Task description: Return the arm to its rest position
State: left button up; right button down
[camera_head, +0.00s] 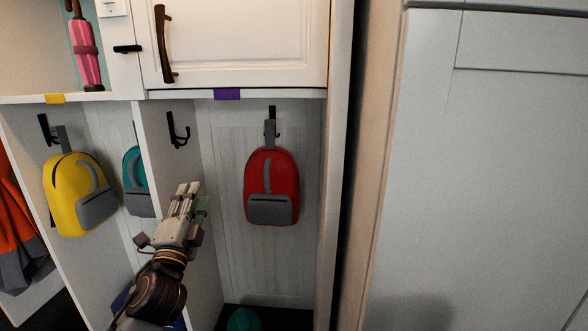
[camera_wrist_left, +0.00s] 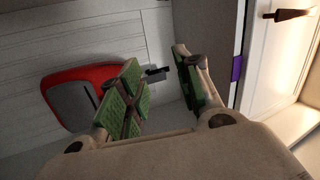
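My left gripper (camera_head: 188,198) reaches up from the bottom of the head view, in front of the white divider and left of the red backpack (camera_head: 262,178). In the left wrist view the gripper (camera_wrist_left: 160,85) has its green-padded fingers spread, with nothing between them. The red backpack hangs by its top loop from a black hook in the right cubby, clear of the gripper in the head view. The backpack also shows, on its side, behind the left finger in the left wrist view (camera_wrist_left: 62,84). My right gripper is not in view.
A yellow backpack (camera_head: 68,186) and a teal one (camera_head: 134,168) hang in the left cubby. An empty hook (camera_head: 178,130) is on the divider. A shelf edge with a purple tag (camera_head: 227,94) runs above. A teal object (camera_head: 243,320) lies low in the right cubby.

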pick_arm(q)
jog(key=s+a+f+n+g+y, duration=0.1)
jog(key=s+f+n+g, duration=0.15)
jog(key=f, duration=0.55)
jog(key=s+a+f+n+g, duration=0.15)
jog(key=f+n+g, duration=0.25)
jog(key=f, duration=0.5)
jog(key=s+f+n+g+y, duration=0.1)
jog(key=s+f+n+g, duration=0.2)
jog(key=f, duration=0.5)
jog(key=s+d+f+n+g+h, duration=0.35)
jog(key=s+f+g, duration=0.65)
jog(key=s+f, duration=0.85)
jog(key=s+f+b, duration=0.1)
jog(key=s+f, duration=0.1)
jog(key=f, duration=1.4)
jog(key=s+f+b, duration=0.1)
jog(key=s+f, duration=0.1)
jog(key=f, duration=1.5)
jog(key=s+a+f+g+b, duration=0.1)
jog(key=s+a+f+g, duration=0.1)
jog(key=s+f, duration=1.9)
jog(key=shift+s+a+f+y, duration=0.15)
jog(key=shift+s+a+y, duration=0.2)
jog(key=shift+s+a, duration=0.35)
